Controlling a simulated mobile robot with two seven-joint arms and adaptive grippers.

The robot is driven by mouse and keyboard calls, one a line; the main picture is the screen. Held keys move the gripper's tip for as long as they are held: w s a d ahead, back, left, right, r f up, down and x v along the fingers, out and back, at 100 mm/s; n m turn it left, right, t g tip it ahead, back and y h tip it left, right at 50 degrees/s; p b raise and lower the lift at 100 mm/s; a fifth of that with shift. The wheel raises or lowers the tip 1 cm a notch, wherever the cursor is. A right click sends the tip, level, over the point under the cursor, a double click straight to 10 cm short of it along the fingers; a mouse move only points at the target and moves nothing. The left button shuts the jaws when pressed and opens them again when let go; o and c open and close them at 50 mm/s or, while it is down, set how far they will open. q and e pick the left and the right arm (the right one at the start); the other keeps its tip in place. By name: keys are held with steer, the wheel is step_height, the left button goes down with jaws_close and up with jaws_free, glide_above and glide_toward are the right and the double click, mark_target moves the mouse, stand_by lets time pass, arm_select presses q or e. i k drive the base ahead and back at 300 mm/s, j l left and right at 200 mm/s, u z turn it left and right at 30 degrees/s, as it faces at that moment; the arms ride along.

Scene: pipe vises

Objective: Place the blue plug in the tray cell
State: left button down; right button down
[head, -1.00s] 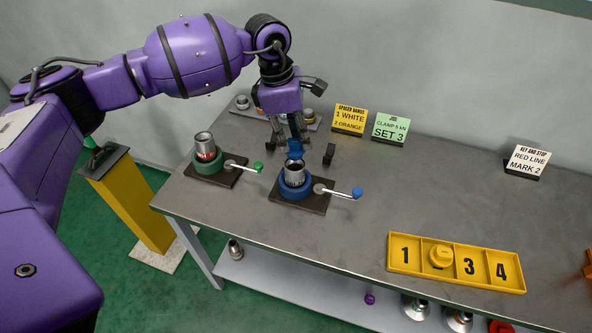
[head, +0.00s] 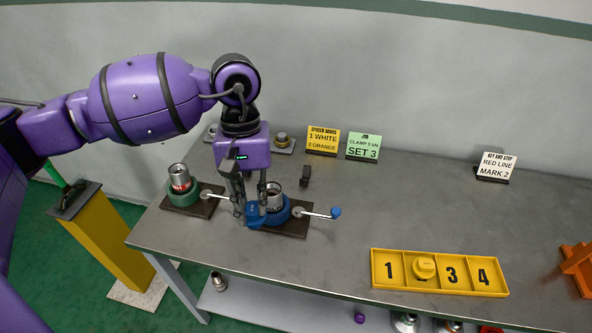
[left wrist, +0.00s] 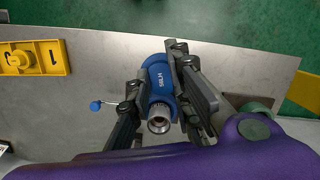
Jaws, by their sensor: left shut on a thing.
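My left gripper (head: 256,212) is shut on the blue plug (head: 256,219), low over the table just in front of the blue vise. In the left wrist view the blue plug (left wrist: 158,80), with white lettering, shows between the dark fingers. The blue vise (head: 281,214) holds an upright metal pipe (head: 274,196), partly behind the gripper; the pipe's end (left wrist: 158,119) also shows in the left wrist view. The yellow tray (head: 438,288) lies to the right, with cells marked 1, 3 and 4 empty; a yellow plug (head: 424,267) sits in the second cell. My right gripper is out of view.
A green vise (head: 184,200) with a red-banded pipe stands to the left. The blue vise's handle (head: 335,212) sticks out right. Signs (head: 363,147) and a small dark block (head: 305,175) stand behind. An orange stand (head: 578,265) is at the right edge. The table's middle is clear.

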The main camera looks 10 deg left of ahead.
mark_target(450, 275)
steer(key=i+j, duration=0.35)
steer(key=j, duration=0.15)
steer(key=i+j+z, duration=0.1)
steer(key=z, duration=1.15)
